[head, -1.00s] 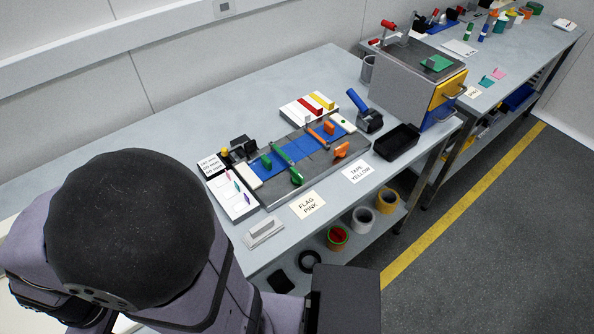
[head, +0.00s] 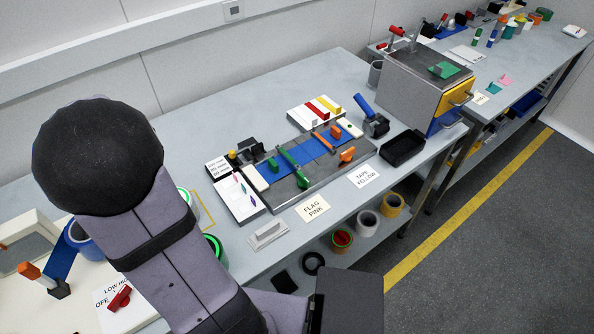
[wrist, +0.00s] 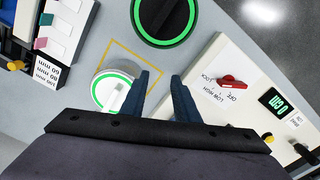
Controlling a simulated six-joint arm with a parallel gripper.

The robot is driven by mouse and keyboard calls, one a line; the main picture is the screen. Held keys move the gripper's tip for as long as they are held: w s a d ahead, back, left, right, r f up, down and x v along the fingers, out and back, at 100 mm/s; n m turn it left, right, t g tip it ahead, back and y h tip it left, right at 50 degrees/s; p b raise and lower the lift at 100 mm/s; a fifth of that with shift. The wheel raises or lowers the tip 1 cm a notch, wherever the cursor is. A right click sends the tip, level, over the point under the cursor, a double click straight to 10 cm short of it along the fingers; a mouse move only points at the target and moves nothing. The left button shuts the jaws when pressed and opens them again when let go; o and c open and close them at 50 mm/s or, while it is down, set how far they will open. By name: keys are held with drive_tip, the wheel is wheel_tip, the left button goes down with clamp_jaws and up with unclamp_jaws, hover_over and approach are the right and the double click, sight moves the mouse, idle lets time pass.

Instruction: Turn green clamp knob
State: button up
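In the head view, the clamp fixture (head: 318,178) on the bench holds blue strips. A long green bar crosses it, with a green clamp knob (head: 303,181) at its near end. A second, smaller green handle (head: 273,164) stands further left. Orange handles sit on the fixture's right part. In the wrist view, my gripper (wrist: 165,80) shows two dark blue fingers apart with nothing between them. It is over the bench left of the fixture, away from the green knob. The green knob does not show in the wrist view; my arm hides the gripper in the head view.
A white disc with a green ring (wrist: 113,90) and a black disc with a green ring (wrist: 163,15) lie near my fingers. A white control box with a red knob (wrist: 232,83) is at right. The flag tray (head: 240,197) stands beside the fixture.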

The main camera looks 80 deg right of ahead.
drive_tip(key=s+d+m, duration=0.1)
drive_tip(key=s+d, duration=0.3)
drive_tip(key=d, duration=0.5)
drive_tip(key=m+p, duration=0.2)
drive_tip(key=m, duration=0.2)
hover_over(303, 176)
drive_tip(key=shift+s+r, duration=0.1)
drive_tip(key=shift+r, duration=0.3)
drive_tip(key=shift+a+f+p, duration=0.1)
drive_tip(key=shift+f+p, duration=1.1)
drive_tip(key=shift+f, duration=2.45)
clamp_jaws()
